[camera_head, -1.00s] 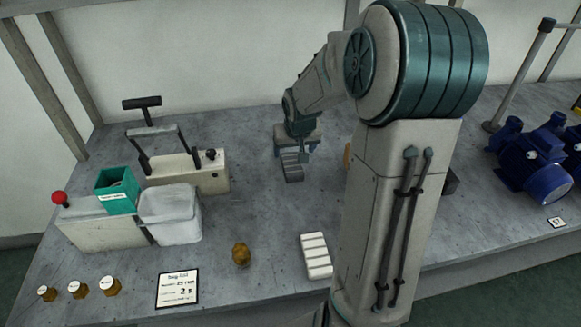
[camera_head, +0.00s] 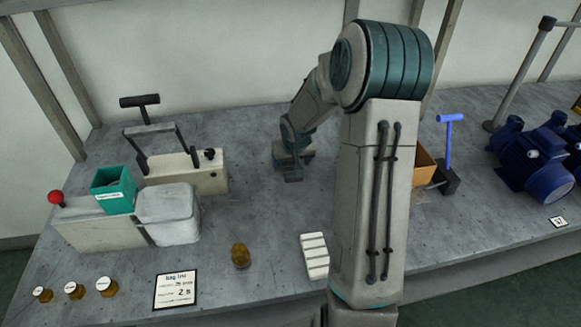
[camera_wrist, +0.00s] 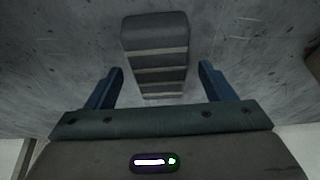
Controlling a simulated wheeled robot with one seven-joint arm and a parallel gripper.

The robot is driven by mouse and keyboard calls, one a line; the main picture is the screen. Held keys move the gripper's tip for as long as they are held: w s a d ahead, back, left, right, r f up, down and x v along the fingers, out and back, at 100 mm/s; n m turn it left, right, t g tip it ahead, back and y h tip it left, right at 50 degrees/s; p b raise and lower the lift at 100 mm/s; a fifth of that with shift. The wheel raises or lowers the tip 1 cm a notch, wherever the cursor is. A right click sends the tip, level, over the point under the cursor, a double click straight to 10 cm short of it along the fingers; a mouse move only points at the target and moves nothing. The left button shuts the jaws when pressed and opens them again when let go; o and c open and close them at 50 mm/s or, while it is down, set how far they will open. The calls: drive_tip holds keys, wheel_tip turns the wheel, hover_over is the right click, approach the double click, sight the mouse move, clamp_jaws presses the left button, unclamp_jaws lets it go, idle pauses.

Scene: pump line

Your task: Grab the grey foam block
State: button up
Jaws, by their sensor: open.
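The grey foam block (camera_wrist: 155,42) lies on the grey bench top, dark grey with several lighter bands across it. In the wrist view it sits between and beyond my two blue fingers, with bench showing on both sides of it. My gripper (camera_wrist: 161,68) is open, and neither finger visibly touches the block. In the head view my gripper (camera_head: 293,155) is over the block at the middle of the bench. Only a small part of the block (camera_head: 293,174) shows there, below the gripper; the rest is hidden.
A white ridged block (camera_head: 314,256) and a brass-coloured piece (camera_head: 240,256) lie nearer the front. A machine with a teal box (camera_head: 114,190) stands left. An orange bin (camera_head: 424,166), a blue T-handle (camera_head: 449,135) and blue pumps (camera_head: 535,160) are right.

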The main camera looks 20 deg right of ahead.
drive_tip(key=c, duration=1)
drive_tip(key=shift+c, duration=0.2)
